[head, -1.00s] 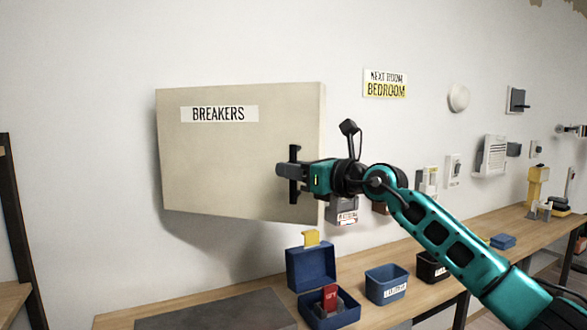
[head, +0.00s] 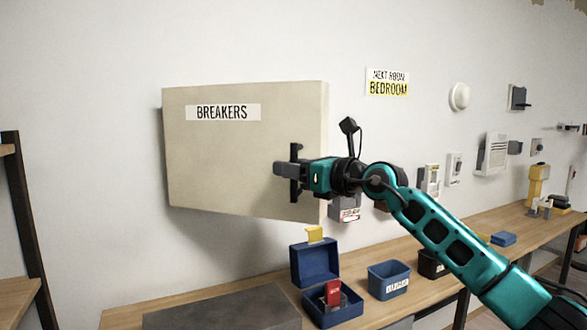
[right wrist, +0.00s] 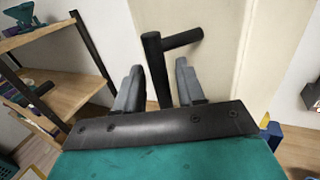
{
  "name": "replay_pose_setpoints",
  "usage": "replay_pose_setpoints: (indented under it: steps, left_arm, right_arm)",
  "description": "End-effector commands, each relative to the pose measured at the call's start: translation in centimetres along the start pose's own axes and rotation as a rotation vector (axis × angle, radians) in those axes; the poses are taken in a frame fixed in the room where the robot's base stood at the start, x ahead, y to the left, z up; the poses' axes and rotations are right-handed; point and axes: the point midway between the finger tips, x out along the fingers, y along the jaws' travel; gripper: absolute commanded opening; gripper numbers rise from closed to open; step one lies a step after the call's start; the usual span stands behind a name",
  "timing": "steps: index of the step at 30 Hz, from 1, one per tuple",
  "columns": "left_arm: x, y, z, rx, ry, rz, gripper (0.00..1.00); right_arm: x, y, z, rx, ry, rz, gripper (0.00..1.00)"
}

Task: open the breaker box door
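The breaker box door (head: 230,155) is a beige panel labelled BREAKERS on the white wall. Its right edge stands out from the wall, so it looks partly swung open, with its left side nearer the wall. A black bar handle (head: 296,160) is near its right edge; it also shows in the right wrist view (right wrist: 157,70). My right gripper (head: 287,169) is at the handle, its grey fingers on both sides of the bar, close against it. The inside of the box is hidden. My left gripper is out of view.
Below is a wooden bench (head: 440,248) with an open blue box (head: 314,262), a blue bin (head: 388,280) and a dark grey slab (head: 220,308). Switches and fittings line the wall at right. A shelf (head: 17,290) stands at left.

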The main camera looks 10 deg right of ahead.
Motion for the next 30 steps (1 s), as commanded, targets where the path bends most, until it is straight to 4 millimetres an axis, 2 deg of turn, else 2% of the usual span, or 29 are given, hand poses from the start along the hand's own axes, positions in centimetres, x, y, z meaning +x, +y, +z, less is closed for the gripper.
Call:
replay_pose_setpoints:
  steps: [7,11,17,24,30]
  left_arm:
    - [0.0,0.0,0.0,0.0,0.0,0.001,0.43]
    - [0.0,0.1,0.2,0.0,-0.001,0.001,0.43]
    - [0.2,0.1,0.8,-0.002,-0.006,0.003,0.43]
    - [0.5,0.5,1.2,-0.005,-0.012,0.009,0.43]
    - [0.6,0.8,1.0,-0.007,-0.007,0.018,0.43]
  right_arm:
    - [-0.1,-0.1,0.0,-0.001,0.001,-0.001,0.39]
    - [-0.9,-0.2,-0.1,-0.002,0.001,-0.003,0.39]
    - [-4.0,-0.2,-0.2,-0.004,0.0,-0.004,0.39]
    - [-9.2,-0.2,-0.3,-0.003,0.002,-0.004,0.39]
    - [-12.0,-0.1,-0.2,-0.001,0.002,-0.002,0.39]
